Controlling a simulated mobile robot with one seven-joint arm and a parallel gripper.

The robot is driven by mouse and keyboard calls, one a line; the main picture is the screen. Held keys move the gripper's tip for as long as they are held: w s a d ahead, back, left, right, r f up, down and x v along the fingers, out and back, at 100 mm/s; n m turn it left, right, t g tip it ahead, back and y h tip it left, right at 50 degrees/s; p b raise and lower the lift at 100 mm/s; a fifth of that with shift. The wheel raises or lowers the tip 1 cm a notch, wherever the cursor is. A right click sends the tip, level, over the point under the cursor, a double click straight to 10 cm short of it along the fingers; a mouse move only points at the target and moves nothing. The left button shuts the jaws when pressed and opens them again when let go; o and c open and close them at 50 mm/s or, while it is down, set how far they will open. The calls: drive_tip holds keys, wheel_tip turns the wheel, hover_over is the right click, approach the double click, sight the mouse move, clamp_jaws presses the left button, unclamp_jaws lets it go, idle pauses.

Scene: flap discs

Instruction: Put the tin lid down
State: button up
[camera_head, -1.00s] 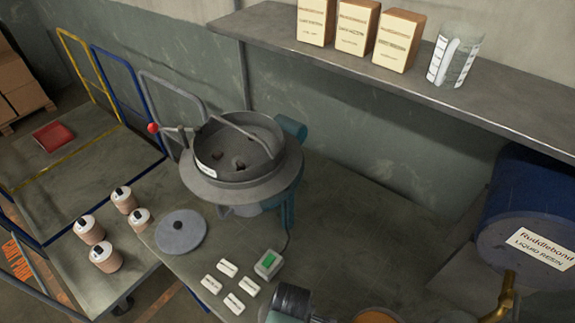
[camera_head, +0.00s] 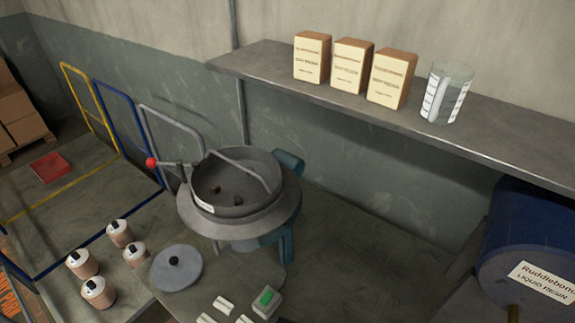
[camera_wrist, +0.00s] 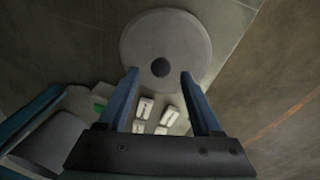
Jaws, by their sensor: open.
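A flat, round grey lid (camera_head: 176,268) with a dark centre knob lies on the bench near its left edge, in front of the mixing pan. It also shows in the wrist view (camera_wrist: 165,35), top centre. My gripper (camera_wrist: 158,77) is open in the wrist view, its two blue fingers apart with nothing held between them. In the picture the fingertips lie on either side of the dark knob; the height gap to it is hard to judge. My gripper is not in the head view. Several tins (camera_head: 100,290) with dark-knobbed tops stand left of the lid.
The mixing pan (camera_head: 237,190) with a red-balled lever stands behind the lid. Small pale blocks (camera_head: 223,305) and a green-buttoned box (camera_head: 266,300) lie to the right. A shelf (camera_head: 270,62) with cartons and a jug runs above. Bench right of the pan is clear.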

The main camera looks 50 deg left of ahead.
wheel_tip(320, 180, up, 9)
drive_tip(key=d, duration=0.1)
drive_tip(key=shift+s+d, duration=0.2)
drive_tip(key=shift+s, duration=0.2)
drive_tip(key=w+r+m+t+y, duration=0.3)
drive_tip(key=w+r+m+t, duration=0.55)
drive_tip(key=w+r, duration=1.1)
drive_tip(key=w+d+r+m+t, duration=0.2)
drive_tip(key=d+r+t, duration=0.1)
drive_tip(key=r, duration=0.5)
drive_tip(key=w+d+r+m+t, duration=0.1)
drive_tip(key=d+r+m+t, duration=0.15)
drive_tip(key=r, duration=0.55)
drive_tip(key=s+d+r+m+t+h, duration=0.1)
drive_tip(key=s+d+r+m+t, duration=0.2)
drive_tip(key=r, duration=0.7)
drive_tip(key=s+d+r+m+t+h, duration=0.2)
drive_tip(key=s+d+r+m+t, duration=0.1)
drive_tip(key=r, duration=0.7)
drive_tip(key=s+d+r+m+t+h, duration=0.1)
drive_tip(key=s+d+r+m+t, duration=0.3)
drive_tip(key=r, duration=0.7)
drive_tip(key=s+d+t, duration=0.1)
drive_tip(key=d+t, duration=0.1)
drive_tip(key=d, duration=0.1)
drive_tip(key=shift+s+d+h, duration=0.25)
drive_tip(key=shift+d+h, duration=0.05)
drive_tip(key=shift+h, duration=0.1)
